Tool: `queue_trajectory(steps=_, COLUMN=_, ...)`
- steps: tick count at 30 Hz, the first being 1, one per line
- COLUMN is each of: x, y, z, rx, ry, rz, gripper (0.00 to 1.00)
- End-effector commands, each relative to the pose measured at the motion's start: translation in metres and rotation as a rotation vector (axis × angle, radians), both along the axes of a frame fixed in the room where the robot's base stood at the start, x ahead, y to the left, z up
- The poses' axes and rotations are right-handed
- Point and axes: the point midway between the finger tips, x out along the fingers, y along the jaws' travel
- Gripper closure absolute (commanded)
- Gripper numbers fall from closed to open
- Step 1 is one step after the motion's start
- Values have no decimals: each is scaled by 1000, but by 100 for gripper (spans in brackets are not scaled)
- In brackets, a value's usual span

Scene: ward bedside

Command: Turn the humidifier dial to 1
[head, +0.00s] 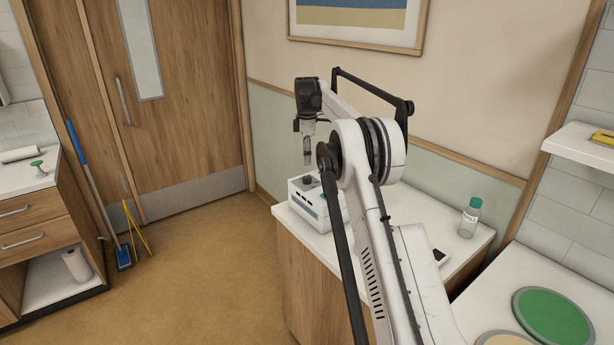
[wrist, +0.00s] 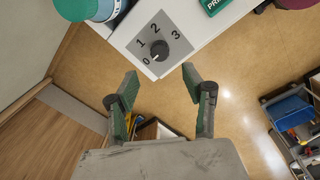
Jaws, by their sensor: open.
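The humidifier (head: 302,203) is a white box on the bedside cabinet in the head view, partly hidden by my arm. In the wrist view its grey panel has a dark round dial (wrist: 159,49) with the numbers 0, 1, 2 and 3 around it. A small white mark on the dial appears to point toward the 0 at lower left. My gripper (wrist: 159,76) is open, with its two green-and-black fingers apart and nothing between them. The fingertips appear just below the dial in the wrist view, and I see no contact. In the head view my gripper (head: 307,157) hangs above the humidifier.
The white cabinet top (head: 408,205) also holds a clear bottle with a green cap (head: 470,217) and a dark flat item (head: 440,255). A teal-topped object (wrist: 75,8) sits beside the panel in the wrist view. The wall stands close behind; open floor lies left.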

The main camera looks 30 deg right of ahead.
Motion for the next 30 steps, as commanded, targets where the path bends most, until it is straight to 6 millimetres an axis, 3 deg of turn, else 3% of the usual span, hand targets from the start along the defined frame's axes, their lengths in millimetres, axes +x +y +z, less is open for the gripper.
queue_trajectory(steps=9, x=2, y=-1, z=-57, rx=0, ry=0, rz=0, gripper=55)
queue_trajectory(steps=15, x=3, y=-1, z=-79, rx=0, ry=0, rz=0, gripper=55)
queue_trajectory(steps=27, x=4, y=-2, z=-88, rx=0, ry=0, rz=0, gripper=55)
queue_trajectory(steps=30, x=4, y=-2, z=-88, rx=0, ry=0, rz=0, gripper=66)
